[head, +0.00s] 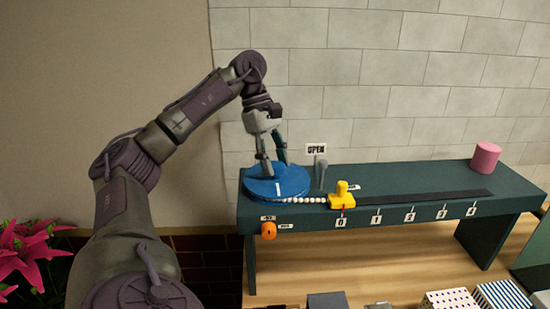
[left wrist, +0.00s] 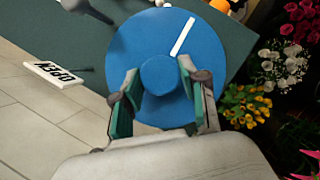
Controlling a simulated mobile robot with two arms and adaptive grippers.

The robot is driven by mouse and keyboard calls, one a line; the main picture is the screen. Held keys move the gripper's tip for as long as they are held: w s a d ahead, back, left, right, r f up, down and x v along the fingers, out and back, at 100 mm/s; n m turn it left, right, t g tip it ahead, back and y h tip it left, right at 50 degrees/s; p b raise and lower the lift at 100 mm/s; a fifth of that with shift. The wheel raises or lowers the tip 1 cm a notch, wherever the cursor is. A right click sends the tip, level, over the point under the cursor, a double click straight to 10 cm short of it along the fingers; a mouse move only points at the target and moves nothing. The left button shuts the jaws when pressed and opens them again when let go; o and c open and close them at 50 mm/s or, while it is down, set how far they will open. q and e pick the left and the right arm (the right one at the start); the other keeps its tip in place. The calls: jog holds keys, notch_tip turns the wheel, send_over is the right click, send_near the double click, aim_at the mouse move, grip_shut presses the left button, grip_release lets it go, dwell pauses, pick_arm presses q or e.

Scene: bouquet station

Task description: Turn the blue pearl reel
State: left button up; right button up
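The blue pearl reel (head: 262,188) is a flat round disc at the left end of the dark green bench. In the left wrist view the reel (left wrist: 210,45) has a round raised knob (left wrist: 158,74) and a white stripe. My left gripper (head: 275,166) is above the reel, its fingers apart and pointing down. In the left wrist view the gripper (left wrist: 158,82) has one teal-padded finger on each side of the knob, with no clear contact. White pearls (head: 302,199) run from the reel to a yellow slider (head: 342,198). My right gripper is not in view.
An "OPEN" sign (head: 316,149) and a grey lever (head: 321,172) stand just right of the reel. An orange knob (head: 269,230) is on the bench front. A pink cylinder (head: 485,157) stands at the far right. Pink flowers (head: 35,255) are at lower left.

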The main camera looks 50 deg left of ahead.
aim_at(276, 164)
pick_arm(q)
jog(key=o, duration=0.4)
jog(key=shift+v, duration=1.55)
jog(key=shift+s+a, duration=0.3)
jog(key=shift+a, duration=1.15)
jog(key=shift+s+a, duration=0.3)
jog(key=shift+a, duration=1.15)
jog(key=shift+s+a, duration=0.3)
jog(key=shift+a, duration=1.15)
jog(key=shift+s+a, duration=0.2)
jog(key=shift+a, duration=0.55)
jog(key=shift+s+a, duration=0.2)
jog(key=shift+a, duration=0.6)
jog(key=shift+f, duration=0.1)
